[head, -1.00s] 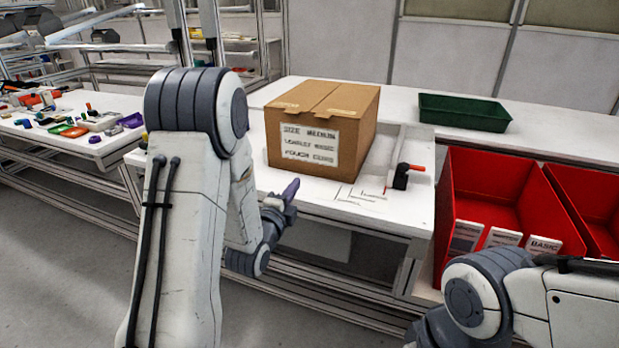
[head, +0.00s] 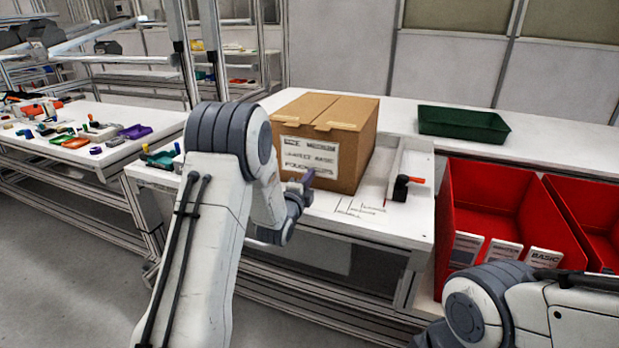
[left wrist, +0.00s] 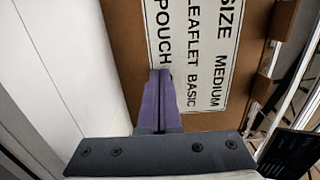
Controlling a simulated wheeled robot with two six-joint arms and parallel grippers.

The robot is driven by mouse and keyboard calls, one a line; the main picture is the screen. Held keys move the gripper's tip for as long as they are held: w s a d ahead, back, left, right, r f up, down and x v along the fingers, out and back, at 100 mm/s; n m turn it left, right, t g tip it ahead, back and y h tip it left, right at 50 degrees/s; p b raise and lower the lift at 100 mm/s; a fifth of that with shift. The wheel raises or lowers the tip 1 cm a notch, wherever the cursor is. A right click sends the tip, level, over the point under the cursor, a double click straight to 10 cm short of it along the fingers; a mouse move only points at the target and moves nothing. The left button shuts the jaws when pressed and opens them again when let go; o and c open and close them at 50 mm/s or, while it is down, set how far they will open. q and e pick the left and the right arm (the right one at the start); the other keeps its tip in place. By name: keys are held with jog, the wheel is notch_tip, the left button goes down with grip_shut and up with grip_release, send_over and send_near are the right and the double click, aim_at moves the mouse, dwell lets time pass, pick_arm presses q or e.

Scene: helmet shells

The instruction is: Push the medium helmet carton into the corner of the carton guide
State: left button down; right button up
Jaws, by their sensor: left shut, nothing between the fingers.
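The medium helmet carton (head: 338,118) is a closed brown box on the white table, with a white label on its front reading size medium. In the left wrist view its labelled face (left wrist: 120,30) fills the middle. My left gripper (head: 309,178) has purple fingers, shut and empty, at the carton's front face; in the left wrist view the fingertips (left wrist: 160,75) overlap the label edge. Whether they touch it I cannot tell. The carton guide (head: 410,160) is a low white wall right of the carton, with a gap between. My right gripper is out of view.
A black clamp with a red handle (head: 402,187) sits at the guide's front end. A green tray (head: 463,124) lies behind right. Red bins (head: 497,205) stand at the right. Printed lines mark the clear tabletop in front of the carton (head: 350,212).

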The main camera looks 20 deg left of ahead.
pick_arm(q)
jog(key=w+b, duration=0.2)
jog(key=w, duration=0.2)
jog(key=shift+f, duration=0.15)
jog(key=shift+w, duration=0.4)
